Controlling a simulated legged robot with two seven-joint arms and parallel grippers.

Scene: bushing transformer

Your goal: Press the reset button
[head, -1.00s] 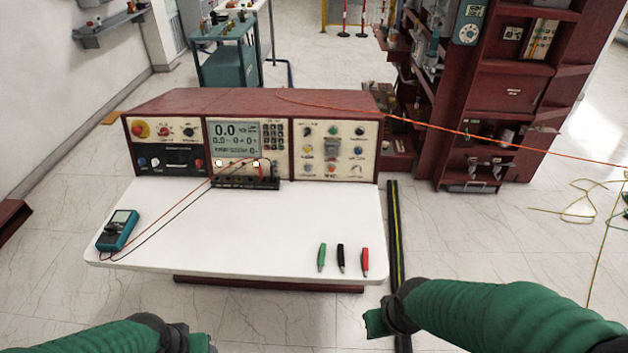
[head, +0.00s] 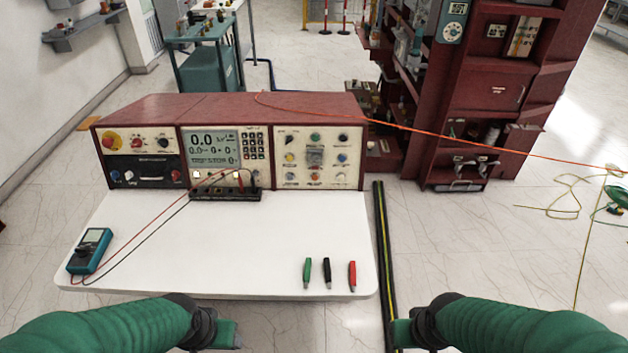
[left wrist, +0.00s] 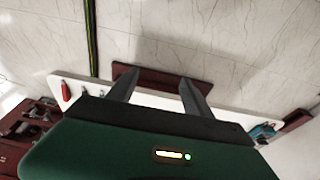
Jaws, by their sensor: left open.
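The red control console (head: 225,107) stands at the back of a white worktop (head: 215,240). Its left panel has a large red knob (head: 109,143) on yellow and a smaller red button (head: 136,143). Its right panel (head: 317,158) carries several small coloured buttons and knobs. Labels are too small to read, so I cannot tell which is the reset button. My left gripper (head: 228,335) is at the worktop's front edge, well short of the console; in the left wrist view its fingers (left wrist: 160,78) are apart and empty. My right gripper (head: 400,334) is right of the worktop; its fingers are unclear.
A blue multimeter (head: 89,250) with leads to a black terminal strip (head: 222,194) lies at left. Green (head: 307,272), black (head: 327,273) and red (head: 352,275) clips lie front right. A red shelf unit (head: 480,100) stands behind right. The worktop's middle is mostly clear.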

